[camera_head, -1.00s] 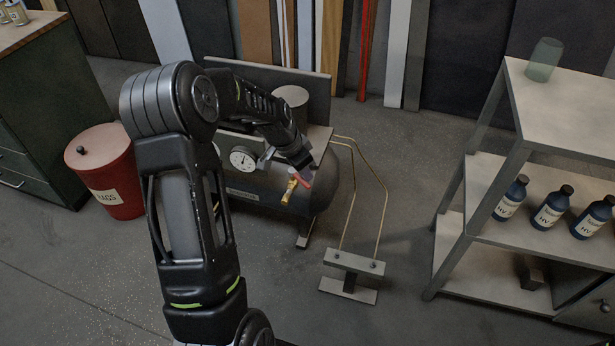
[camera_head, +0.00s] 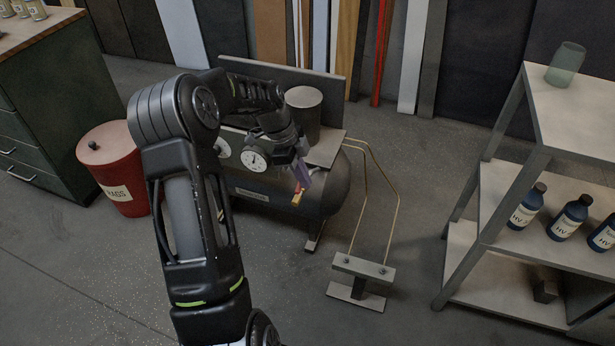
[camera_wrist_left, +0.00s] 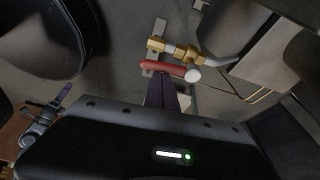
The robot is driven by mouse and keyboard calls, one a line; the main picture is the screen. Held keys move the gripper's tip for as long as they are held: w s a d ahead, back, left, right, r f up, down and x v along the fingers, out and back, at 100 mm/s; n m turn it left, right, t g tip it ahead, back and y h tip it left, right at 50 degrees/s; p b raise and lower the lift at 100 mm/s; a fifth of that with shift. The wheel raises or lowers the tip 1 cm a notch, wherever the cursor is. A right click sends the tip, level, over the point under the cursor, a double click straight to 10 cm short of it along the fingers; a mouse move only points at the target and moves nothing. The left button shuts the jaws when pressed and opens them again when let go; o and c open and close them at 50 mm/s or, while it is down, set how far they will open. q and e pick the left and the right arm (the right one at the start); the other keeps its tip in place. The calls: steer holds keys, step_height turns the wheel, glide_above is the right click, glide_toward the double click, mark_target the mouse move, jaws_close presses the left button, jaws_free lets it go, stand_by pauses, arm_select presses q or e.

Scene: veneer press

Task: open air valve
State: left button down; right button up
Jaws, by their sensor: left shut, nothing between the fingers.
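The air valve is a brass fitting (camera_head: 296,199) on the front of the dark compressor tank (camera_head: 330,192). In the left wrist view the brass body (camera_wrist_left: 157,44) shows with its red lever (camera_wrist_left: 155,67) lying across the picture, a pale round end at its right. My left gripper (camera_head: 304,182) is at the valve and hides most of the lever in the head view. In the left wrist view its dark purple fingers (camera_wrist_left: 162,80) are together and empty, tips right at the lever; I cannot tell whether they touch it. My right gripper is not in view.
Pressure gauges (camera_head: 254,159) sit beside my left wrist. A bent brass pipe (camera_head: 393,215) runs from the compressor to a floor bracket (camera_head: 362,268). A red rags bin (camera_head: 112,165) stands left and a bottle shelf (camera_head: 490,220) right. The floor between bracket and shelf is clear.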

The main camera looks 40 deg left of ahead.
arm_select(q)
steer(key=shift+s+a, duration=0.15)
steer(key=shift+a, duration=0.1)
stand_by(0.6)
